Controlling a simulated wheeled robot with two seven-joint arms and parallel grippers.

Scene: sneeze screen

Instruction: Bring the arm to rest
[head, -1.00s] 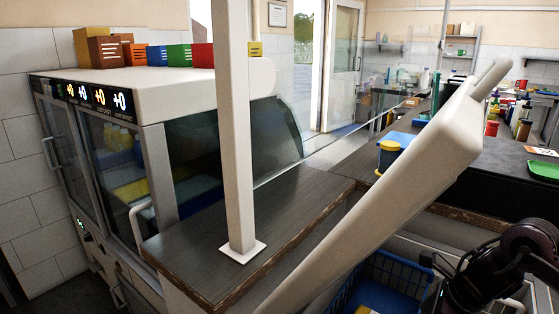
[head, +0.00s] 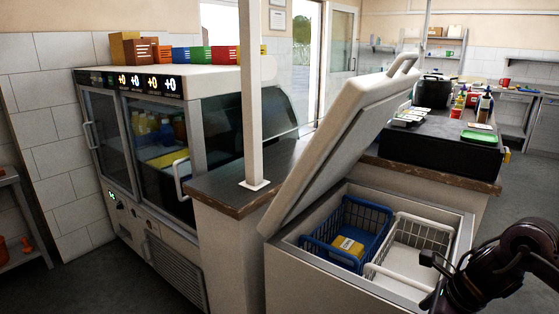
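One of my arms (head: 500,265) comes in at the lower right of the head view, dark and bent, in front of the right side of an open chest freezer (head: 340,285). Its fingertips cannot be made out, so I cannot tell whether that gripper is open or shut. My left gripper is not in view. The freezer's lid (head: 345,140) stands raised and tilted. Inside are a blue wire basket (head: 365,222) holding a yellow box (head: 347,246), and a white wire basket (head: 420,236) beside it.
A glass-door fridge (head: 150,150) with colored boxes on top stands at the left. A post (head: 251,100) rises from the dark counter (head: 225,190). A black counter (head: 440,145) with bottles and a green tray (head: 477,136) is behind the lid. Floor shows at lower left.

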